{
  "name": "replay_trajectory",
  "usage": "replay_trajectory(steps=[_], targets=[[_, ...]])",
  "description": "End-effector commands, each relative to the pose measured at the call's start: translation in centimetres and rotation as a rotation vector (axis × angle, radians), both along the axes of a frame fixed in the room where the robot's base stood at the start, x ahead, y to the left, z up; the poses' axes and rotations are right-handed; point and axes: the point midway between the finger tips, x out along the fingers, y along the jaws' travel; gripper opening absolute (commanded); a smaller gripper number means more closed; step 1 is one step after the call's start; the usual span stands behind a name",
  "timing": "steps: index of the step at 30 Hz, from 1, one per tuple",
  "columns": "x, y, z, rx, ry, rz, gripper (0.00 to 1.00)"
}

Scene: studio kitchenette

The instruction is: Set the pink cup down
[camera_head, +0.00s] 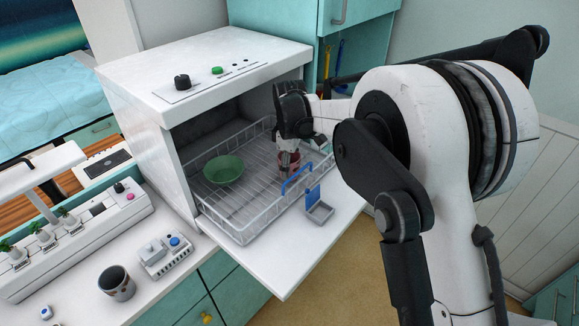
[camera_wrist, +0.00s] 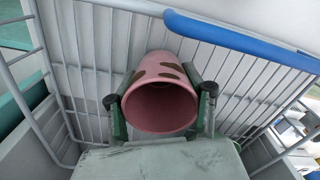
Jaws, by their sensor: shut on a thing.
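In the head view the cup (camera_head: 289,158) shows partly behind my gripper (camera_head: 287,160), at the right part of the wire dish rack (camera_head: 238,236). The cup is over or in the rack, near its blue handle (camera_head: 297,178). I cannot tell whether the cup's base touches the rack's wires.
A green bowl (camera_head: 223,170) sits in the rack to the left of the cup. The rack stands on the lowered door of a white open-fronted cabinet (camera_head: 205,70). A small grey holder with a blue part (camera_head: 319,208) is at the rack's front. A dark mug (camera_head: 117,284) stands on the counter.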

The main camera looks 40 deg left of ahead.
Motion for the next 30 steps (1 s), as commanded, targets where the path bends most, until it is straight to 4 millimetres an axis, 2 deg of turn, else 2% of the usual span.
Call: replay_trajectory(steps=[3, 4, 8, 16, 20, 23, 30], targets=[[0.0, 0.0, -0.4, 0.000, 0.000, 0.000, 0.13], [0.0, 0.0, -0.3, 0.000, 0.000, 0.000, 0.49], [0.0, 0.0, -0.3, 0.000, 0.000, 0.000, 0.64], [0.0, 0.0, -0.1, 0.000, 0.000, 0.000, 0.64], [0.0, 0.0, 0.6, 0.000, 0.000, 0.000, 0.64], [0.0, 0.0, 2.0, 0.000, 0.000, 0.000, 0.64], [0.0, 0.0, 7.0, 0.000, 0.000, 0.000, 0.64]])
